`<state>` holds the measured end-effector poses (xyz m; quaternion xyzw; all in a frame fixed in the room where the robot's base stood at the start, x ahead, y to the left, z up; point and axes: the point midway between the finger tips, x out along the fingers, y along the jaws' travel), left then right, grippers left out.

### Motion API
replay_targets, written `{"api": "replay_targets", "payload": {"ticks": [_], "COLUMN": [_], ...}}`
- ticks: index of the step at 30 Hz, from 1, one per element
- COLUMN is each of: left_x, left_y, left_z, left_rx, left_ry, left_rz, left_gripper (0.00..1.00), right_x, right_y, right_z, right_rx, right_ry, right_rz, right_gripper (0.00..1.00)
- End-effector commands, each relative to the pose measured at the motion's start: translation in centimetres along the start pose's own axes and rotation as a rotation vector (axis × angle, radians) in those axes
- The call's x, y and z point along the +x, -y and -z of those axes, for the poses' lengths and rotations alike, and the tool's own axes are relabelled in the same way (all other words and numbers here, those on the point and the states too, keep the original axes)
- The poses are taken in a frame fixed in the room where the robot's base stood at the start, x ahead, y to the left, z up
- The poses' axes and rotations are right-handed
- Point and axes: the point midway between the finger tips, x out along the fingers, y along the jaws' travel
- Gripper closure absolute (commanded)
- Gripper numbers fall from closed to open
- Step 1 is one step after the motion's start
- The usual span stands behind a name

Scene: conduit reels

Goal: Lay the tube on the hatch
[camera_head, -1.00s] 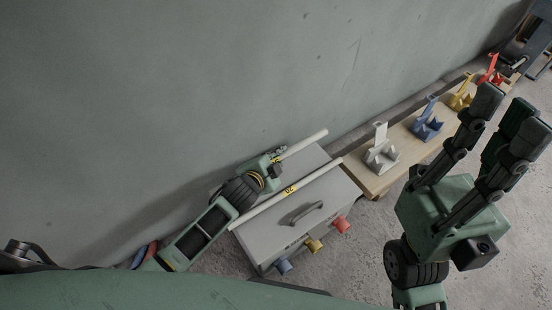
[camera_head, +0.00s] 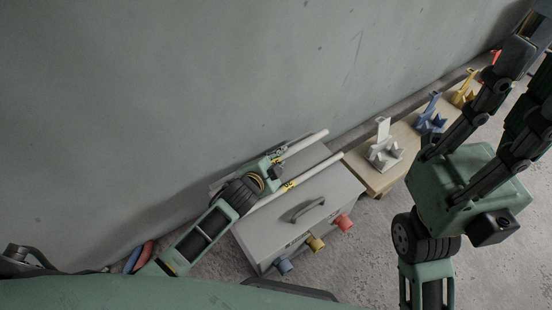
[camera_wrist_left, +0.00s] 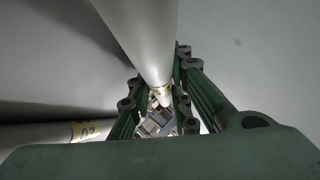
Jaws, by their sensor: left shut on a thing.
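A pale tube (camera_head: 307,143) is held in my left gripper (camera_head: 275,160), above the back of a grey box. The held tube (camera_wrist_left: 143,45) runs between the closed fingers in the left wrist view. A second pale tube (camera_head: 318,169) with a yellow label lies across the box's grey top, roughly parallel to the held one. It also shows at the lower left of the wrist view (camera_wrist_left: 35,137). The box top, apparently the hatch (camera_head: 335,190), has a dark handle (camera_head: 308,211). Whether the held tube touches it is hidden. My right gripper (camera_head: 528,62) is open and empty at the right.
Blue (camera_head: 284,265), yellow (camera_head: 315,243) and red (camera_head: 343,222) knobs stick out of the box front. A wooden bench (camera_head: 373,183) with white (camera_head: 383,150), blue (camera_head: 430,120) and yellow (camera_head: 464,92) stands runs to the right. A grey wall (camera_head: 180,90) is close behind.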

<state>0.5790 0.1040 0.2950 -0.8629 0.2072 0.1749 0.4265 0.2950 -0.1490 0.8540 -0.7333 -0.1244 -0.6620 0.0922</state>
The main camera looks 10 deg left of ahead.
Motion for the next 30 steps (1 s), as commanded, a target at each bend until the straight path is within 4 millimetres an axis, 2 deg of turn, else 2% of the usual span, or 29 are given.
{"api": "replay_targets", "payload": {"ticks": [1, 2, 3, 10, 20, 26, 30], "left_x": [0.11, 0.11, 0.11, 0.11, 0.09, 0.1, 0.09], "left_y": [-1.67, -1.68, -1.69, -1.59, -1.35, -1.29, -1.34], "left_z": [-1.34, -1.34, -1.34, -1.42, -1.5, -1.48, -1.42], "left_rx": [-0.001, -0.001, -0.001, 0.0, 0.0, 0.001, 0.001], "left_ry": [0.029, 0.029, 0.029, 0.03, 0.032, 0.032, 0.031], "left_rz": [-0.029, -0.029, -0.03, -0.028, -0.025, -0.024, -0.025], "left_gripper": [1.0, 1.0, 0.8, 0.6, 0.6, 0.42, 0.41], "right_x": [-0.19, -0.2, -0.2, -0.19, -0.13, -0.11, -0.11], "right_y": [0.01, 0.01, 0.01, 0.01, 0.0, -0.01, -0.01], "right_z": [-0.02, -0.02, -0.02, -0.02, -0.02, -0.02, -0.03], "right_rx": [0.0, 0.0, 0.0, 0.0, 0.0, 0.0, 0.0], "right_ry": [0.0, 0.0, 0.0, 0.0, 0.001, 0.001, 0.001], "right_rz": [0.0, 0.0, 0.0, 0.0, -0.001, -0.001, -0.001], "right_gripper": [1.0, 1.0, 1.0, 1.0, 1.0, 1.0, 1.0]}}
